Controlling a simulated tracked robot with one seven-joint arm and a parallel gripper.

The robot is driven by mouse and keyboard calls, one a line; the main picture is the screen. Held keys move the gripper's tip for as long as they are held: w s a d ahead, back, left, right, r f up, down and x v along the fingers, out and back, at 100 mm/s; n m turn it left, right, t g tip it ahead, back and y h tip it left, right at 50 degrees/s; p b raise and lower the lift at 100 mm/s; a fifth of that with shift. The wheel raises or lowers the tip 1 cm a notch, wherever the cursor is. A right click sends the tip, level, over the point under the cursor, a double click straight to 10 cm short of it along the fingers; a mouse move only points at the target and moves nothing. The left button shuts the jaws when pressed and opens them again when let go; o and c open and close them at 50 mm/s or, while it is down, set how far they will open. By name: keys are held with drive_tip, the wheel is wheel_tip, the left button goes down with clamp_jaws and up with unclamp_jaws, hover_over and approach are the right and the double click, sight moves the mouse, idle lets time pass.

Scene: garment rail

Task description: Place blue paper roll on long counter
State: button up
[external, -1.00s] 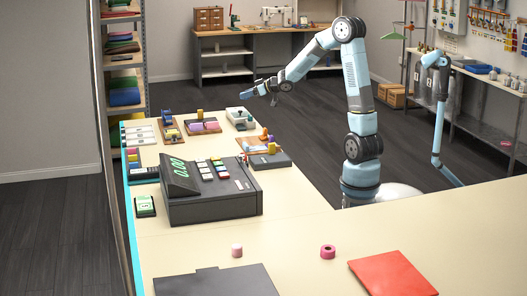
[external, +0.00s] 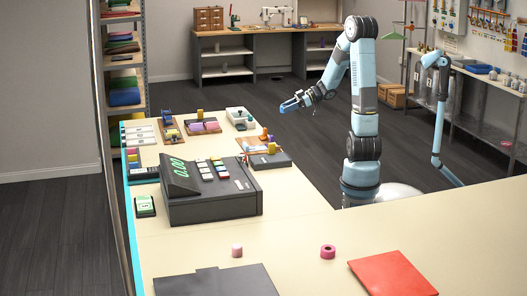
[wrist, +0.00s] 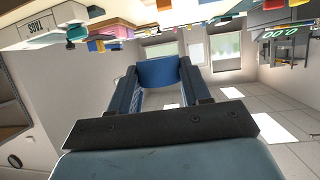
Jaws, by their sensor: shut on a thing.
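My gripper (external: 303,98) is shut on the blue paper roll (external: 290,105) and holds it in the air. The roll is past the right edge of the long counter (external: 290,235), with dark floor behind it in the external view. In the wrist view the blue roll (wrist: 158,72) sits between my two fingers (wrist: 165,88). The cream counter runs from the front to the back left and carries several goods.
A dark cash register (external: 208,190) stands on the counter. Small trays (external: 240,118) of goods sit at its far end. A pink roll (external: 327,251), a pale pink piece (external: 236,250) and a red folder (external: 392,273) lie in front. The counter between them has bare room.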

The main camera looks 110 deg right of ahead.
drive_tip(key=w+d+f, duration=0.8)
drive_tip(key=d, duration=0.1)
drive_tip(key=shift+w, duration=0.3)
drive_tip(key=shift+w+d+f, duration=0.4)
drive_tip(key=shift+d+f, duration=0.1)
drive_tip(key=shift+f, duration=0.25)
drive_tip(key=shift+w+d+f, duration=0.15)
drive_tip(key=shift+f, duration=1.4)
drive_tip(key=shift+f, duration=0.15)
drive_tip(key=o, duration=1)
drive_tip(key=shift+o, duration=0.2)
